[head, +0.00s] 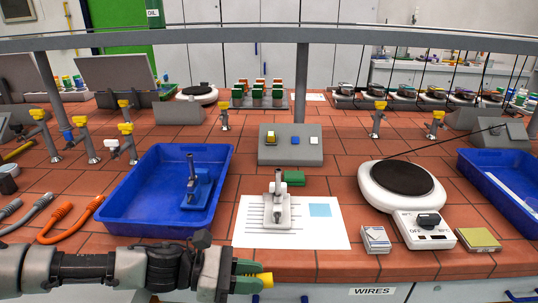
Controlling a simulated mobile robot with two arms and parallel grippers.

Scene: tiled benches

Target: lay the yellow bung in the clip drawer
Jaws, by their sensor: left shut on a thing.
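My left gripper (248,277) reaches in from the left, low in front of the bench's front edge. Its green fingers are shut on the yellow bung (265,279), whose end sticks out to the right. The rest of the bung is hidden between the fingers. Below the bench top is a drawer front labelled WIRES (375,291). No label reading clip shows, and the inside of a drawer cannot be seen. My right gripper is not in view.
The tiled bench (330,262) holds a blue tray (127,214) with a blue stand, a white sheet (328,233) with a small grey stand, and a hotplate (404,190). Orange tubing (55,233) lies at left. Blue drawer handles show along the front.

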